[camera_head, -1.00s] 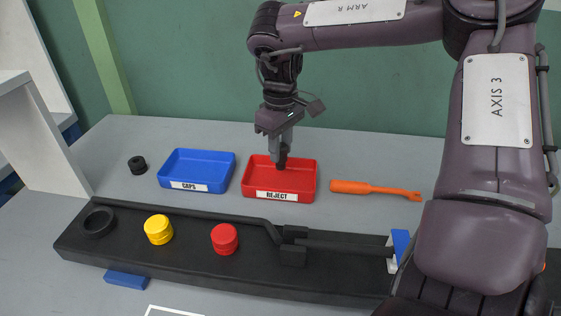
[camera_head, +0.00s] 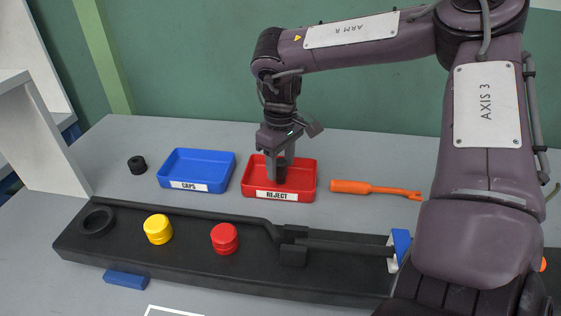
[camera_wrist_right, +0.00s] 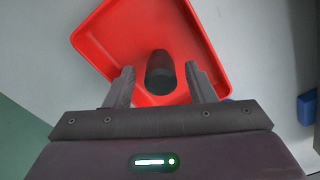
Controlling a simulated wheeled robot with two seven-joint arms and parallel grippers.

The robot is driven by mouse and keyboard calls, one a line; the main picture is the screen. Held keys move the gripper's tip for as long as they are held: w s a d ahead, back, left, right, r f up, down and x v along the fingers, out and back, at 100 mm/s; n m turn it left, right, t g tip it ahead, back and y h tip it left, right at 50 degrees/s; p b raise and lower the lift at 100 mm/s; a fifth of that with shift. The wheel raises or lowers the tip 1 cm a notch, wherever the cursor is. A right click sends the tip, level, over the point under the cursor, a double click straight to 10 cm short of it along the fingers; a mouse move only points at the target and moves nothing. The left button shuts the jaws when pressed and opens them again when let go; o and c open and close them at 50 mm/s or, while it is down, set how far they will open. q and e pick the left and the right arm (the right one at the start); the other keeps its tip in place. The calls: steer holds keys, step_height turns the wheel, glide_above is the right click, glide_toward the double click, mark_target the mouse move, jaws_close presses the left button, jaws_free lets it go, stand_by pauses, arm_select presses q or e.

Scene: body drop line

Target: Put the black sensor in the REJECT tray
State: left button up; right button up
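The black sensor (camera_wrist_right: 160,72) is a dark cylinder inside the red REJECT tray (camera_wrist_right: 215,40), seen between my right fingers in the wrist view. The right gripper is open in the wrist view (camera_wrist_right: 159,66), with a gap between each finger and the sensor. Whether the sensor rests on the tray floor is hard to tell, but it is within the walls. My left gripper is not in view.
A blue CAPS tray (camera_head: 227,178) stands left of the red one, with a small black knob-like part (camera_head: 137,165) beyond it. An orange tool (camera_head: 375,189) lies to the right. In front, a black track (camera_head: 190,255) carries a yellow cap (camera_head: 158,229), a red cap (camera_head: 225,238) and a black ring (camera_head: 97,222).

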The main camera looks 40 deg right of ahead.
mark_target(281, 160)
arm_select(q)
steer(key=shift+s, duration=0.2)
arm_select(e)
steer(key=shift+r, duration=0.1)
steer(key=shift+r, duration=0.25)
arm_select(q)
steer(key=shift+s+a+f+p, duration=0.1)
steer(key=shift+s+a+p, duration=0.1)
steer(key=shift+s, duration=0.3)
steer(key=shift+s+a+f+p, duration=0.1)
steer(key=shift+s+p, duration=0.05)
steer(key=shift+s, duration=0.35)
arm_select(e)
step_height(281, 160, up, 12)
steer(key=shift+f, duration=0.2)
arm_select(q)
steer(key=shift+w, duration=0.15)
